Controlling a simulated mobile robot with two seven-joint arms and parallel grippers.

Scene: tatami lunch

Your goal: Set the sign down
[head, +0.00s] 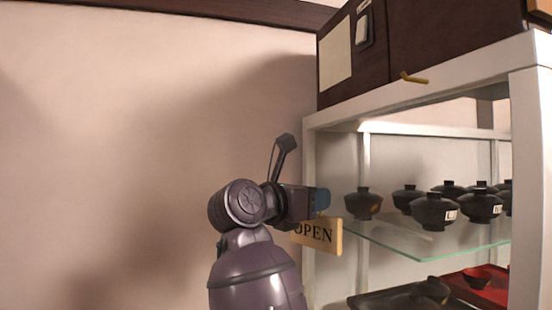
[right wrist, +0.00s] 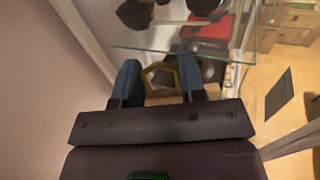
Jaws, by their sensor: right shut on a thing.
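The sign (head: 318,235) is a small wooden board with dark "OPEN" lettering. It hangs below my right gripper (head: 322,201), beside the left end of the glass shelf, its left part partly hidden by the gripper. The right gripper is shut on the sign. In the right wrist view, a tan loop (right wrist: 147,76) shows between the blue fingertips of the gripper (right wrist: 160,66), and the board itself is hard to make out. My left gripper is not in view.
A white cabinet frame (head: 462,69) holds a glass shelf (head: 408,240) with several dark lidded bowls (head: 434,211). Below are a red tray (head: 487,291) and a dark tray. Bare wall (head: 110,150) fills the left.

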